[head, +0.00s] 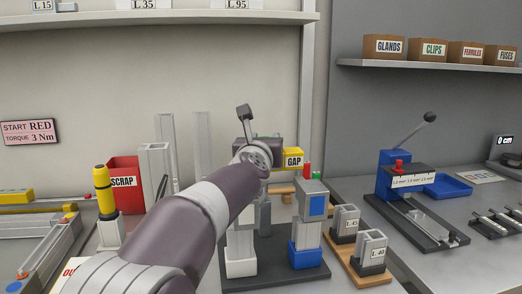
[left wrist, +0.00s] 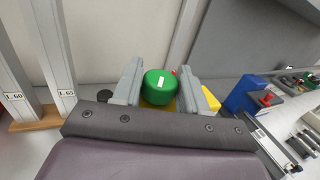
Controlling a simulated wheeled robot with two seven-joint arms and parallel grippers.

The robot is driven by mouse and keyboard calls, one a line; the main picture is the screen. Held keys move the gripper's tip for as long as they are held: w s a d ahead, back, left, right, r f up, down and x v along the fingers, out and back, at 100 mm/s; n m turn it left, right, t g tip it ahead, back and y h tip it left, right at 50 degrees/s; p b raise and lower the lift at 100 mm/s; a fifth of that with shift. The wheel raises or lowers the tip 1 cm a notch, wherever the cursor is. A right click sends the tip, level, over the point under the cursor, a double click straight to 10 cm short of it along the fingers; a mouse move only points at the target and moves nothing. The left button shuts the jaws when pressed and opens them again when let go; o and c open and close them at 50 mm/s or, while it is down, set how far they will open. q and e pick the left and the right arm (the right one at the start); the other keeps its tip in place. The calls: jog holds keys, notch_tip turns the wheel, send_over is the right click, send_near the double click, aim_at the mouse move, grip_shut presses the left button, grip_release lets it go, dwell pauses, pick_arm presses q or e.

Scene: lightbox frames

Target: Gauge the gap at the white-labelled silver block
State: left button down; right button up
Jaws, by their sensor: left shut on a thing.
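In the head view, a silver block with a white patch (head: 246,216) stands on the left side of a dark base, over a white foot and partly hidden by my left arm. Beside it, to the right, is a silver block with a blue patch (head: 316,205) over a blue foot. My left gripper (head: 264,143) is up behind them, near the yellow GAP box (head: 293,159). In the left wrist view, my left gripper (left wrist: 158,82) is shut on a green cylinder (left wrist: 158,88) with a white mark on top. My right gripper is not in view.
Blocks marked L45 (head: 345,224) and L40 (head: 371,252) stand on a wooden rack at the right. A blue lever press (head: 398,178) is farther right. A red SCRAP bin (head: 122,180) and tall silver posts stand at the left.

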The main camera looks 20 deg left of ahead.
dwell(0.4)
pick_arm(q)
jog(key=c, duration=0.7)
grip_release()
jog(key=shift+w+f, duration=0.1)
jog(key=shift+c, duration=0.2)
jog(key=shift+s+d, duration=0.15)
jog(key=shift+s, duration=0.4)
jog(key=v, duration=1.1)
jog(key=shift+s, duration=0.35)
